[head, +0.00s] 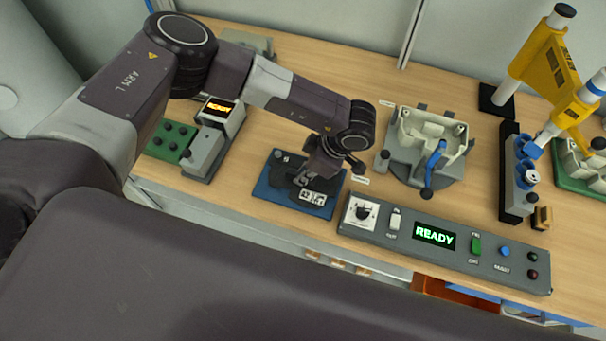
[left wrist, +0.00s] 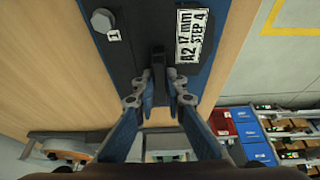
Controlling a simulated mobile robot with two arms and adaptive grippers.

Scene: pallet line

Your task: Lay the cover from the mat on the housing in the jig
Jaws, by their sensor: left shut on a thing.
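The dark cover (head: 287,170) lies on the blue mat (head: 268,198) and carries a white label reading "A2 17 mm STEP 4". In the left wrist view the cover (left wrist: 138,38) fills the top middle, with a bolt head near its left side. My left gripper (head: 303,181) is over the mat. Its fingers (left wrist: 160,88) are shut on a dark upright part of the cover. The cream housing (head: 458,143) sits in the grey jig (head: 402,172), right of the mat, with a blue-handled lever across it. My right gripper is not in view.
A control panel (head: 385,238) showing READY runs along the front edge. A grey device (head: 208,150) with a green button box stands left. A yellow arm stand (head: 535,60) and dark rack (head: 510,190) stand right of the jig. A small grey cylinder (head: 382,160) stands between mat and jig.

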